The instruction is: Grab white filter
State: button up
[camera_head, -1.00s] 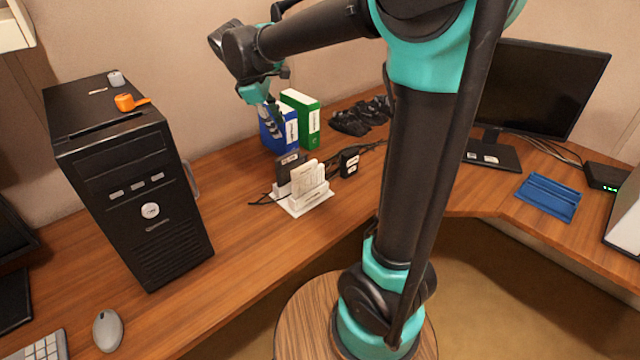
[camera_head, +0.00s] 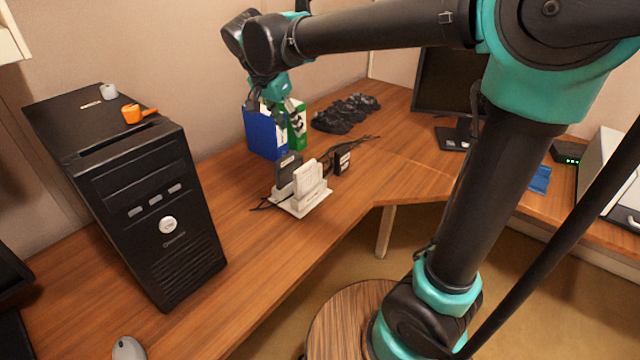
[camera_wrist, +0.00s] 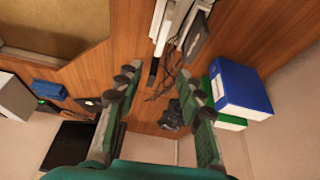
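I cannot tell for sure which thing is the white filter. A small whitish-grey cylinder (camera_head: 108,91) stands on top of the black computer tower (camera_head: 150,190), at the left. A white upright device (camera_head: 309,184) sits in a white stand (camera_head: 301,208) on the desk, beside a dark one (camera_head: 288,172). My gripper (camera_head: 276,110) is in the air near the blue binder, right of the tower and well apart from the cylinder. In the wrist view my gripper (camera_wrist: 157,75) has its fingers spread with nothing between them.
An orange pipe-shaped thing (camera_head: 135,113) lies on the tower near the cylinder. A blue binder (camera_head: 265,133) and a green binder (camera_head: 298,125) stand by the wall. Black cables (camera_head: 345,112) lie behind. Bare desk (camera_head: 235,215) lies right of the tower.

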send_over(307, 164)
jog(key=s+a, duration=0.1)
jog(key=s, duration=0.1)
jog(key=shift+m, duration=0.3)
notch_tip(307, 164, down, 11)
jog(key=shift+f, duration=0.1)
jog(key=shift+a+x, duration=0.2)
jog(key=shift+x, duration=2.4)
jog(key=shift+c, duration=0.5)
grip_shut()
